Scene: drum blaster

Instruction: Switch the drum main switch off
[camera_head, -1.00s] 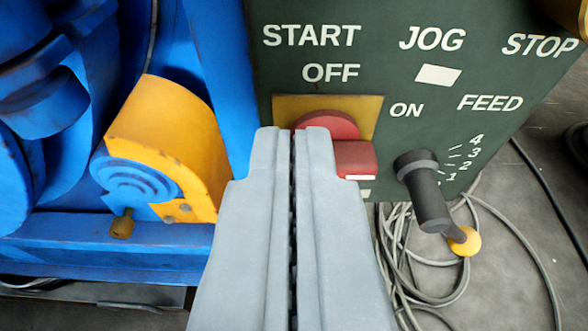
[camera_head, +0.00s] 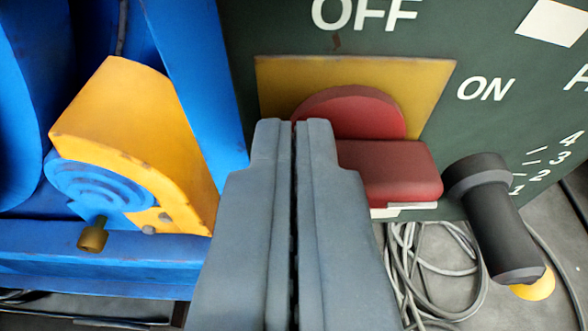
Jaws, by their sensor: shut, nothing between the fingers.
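The red main switch (camera_head: 395,172) sits on a yellow plate (camera_head: 420,78) on the dark green control panel (camera_head: 490,40). It has a round red base and a block-shaped handle that points right, with a white mark at its lower edge. "OFF" is printed above the plate and "ON" to its right. My gripper (camera_head: 294,124) is shut and empty. Its fingertips overlap the left part of the round red base in the picture, left of the handle. Whether they touch it I cannot tell. The fingers hide the lower left of the switch.
A black lever (camera_head: 492,215) with a yellow end stands right of the switch beside a numbered scale. A yellow guard (camera_head: 150,130) and blue machine frame (camera_head: 110,245) are on the left. Grey cables (camera_head: 430,275) lie on the floor below the panel.

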